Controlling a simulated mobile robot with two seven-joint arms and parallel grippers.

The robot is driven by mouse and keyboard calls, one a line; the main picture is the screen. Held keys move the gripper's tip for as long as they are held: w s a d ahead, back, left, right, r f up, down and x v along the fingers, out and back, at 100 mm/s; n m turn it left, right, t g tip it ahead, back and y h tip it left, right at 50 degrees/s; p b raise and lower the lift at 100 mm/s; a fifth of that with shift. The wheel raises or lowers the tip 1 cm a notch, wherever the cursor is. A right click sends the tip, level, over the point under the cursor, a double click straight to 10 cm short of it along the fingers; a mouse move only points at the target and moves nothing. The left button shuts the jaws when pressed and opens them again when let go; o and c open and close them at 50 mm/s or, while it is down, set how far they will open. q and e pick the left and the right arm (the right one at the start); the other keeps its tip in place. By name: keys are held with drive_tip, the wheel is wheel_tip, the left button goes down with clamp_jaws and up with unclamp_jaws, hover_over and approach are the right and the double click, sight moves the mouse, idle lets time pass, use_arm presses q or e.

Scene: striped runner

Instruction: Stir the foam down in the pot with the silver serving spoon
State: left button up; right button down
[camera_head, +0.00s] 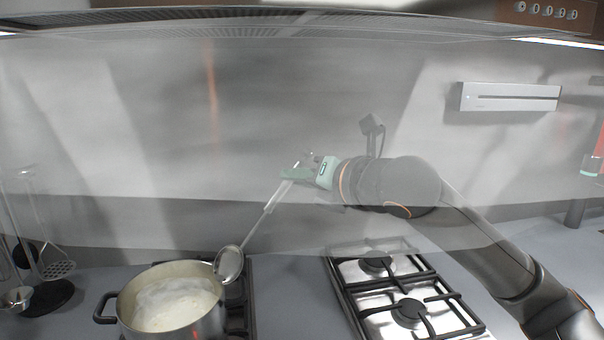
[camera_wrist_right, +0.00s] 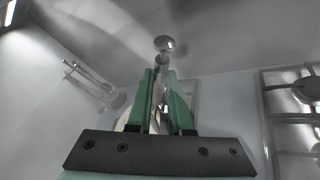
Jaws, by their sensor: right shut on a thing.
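The steel pot (camera_head: 200,328) stands on the hob at the lower left, with pale foam (camera_head: 172,303) inside. The silver serving spoon (camera_head: 229,264) hangs tilted, its bowl down at the pot's right rim; I cannot tell whether they touch. My right gripper (camera_head: 292,176) is shut on the upper end of the spoon's handle, above and right of the pot. In the right wrist view the spoon (camera_wrist_right: 163,45) shows past the green fingers of the right gripper (camera_wrist_right: 163,85), which partly hide the pot. My left gripper is not in view.
A second gas hob (camera_head: 408,305) with black grates lies empty to the right of the pot. Hanging utensils (camera_head: 58,270) stand at the far left. The range hood (camera_head: 300,18) spans the top, its see-through front overlapping my view. A wall strip (camera_head: 510,97) is at right.

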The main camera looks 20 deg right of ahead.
sight(252, 233)
drive_tip(key=shift+w+a+f+b, duration=0.25)
drive_tip(key=shift+a+f+b, duration=0.25)
drive_tip(key=shift+a+f, duration=0.95)
drive_tip(key=shift+w+a+f+b, duration=0.2)
drive_tip(key=shift+a+f+b, duration=0.6)
drive_tip(key=shift+f, duration=1.15)
drive_tip(key=shift+w+a+f+b, duration=0.25)
drive_tip(key=shift+a+f, duration=1.15)
drive_tip(key=shift+f, duration=0.3)
drive_tip(key=shift+r, duration=0.1)
drive_tip(key=shift+p, duration=0.5)
drive_tip(key=shift+w, duration=0.1)
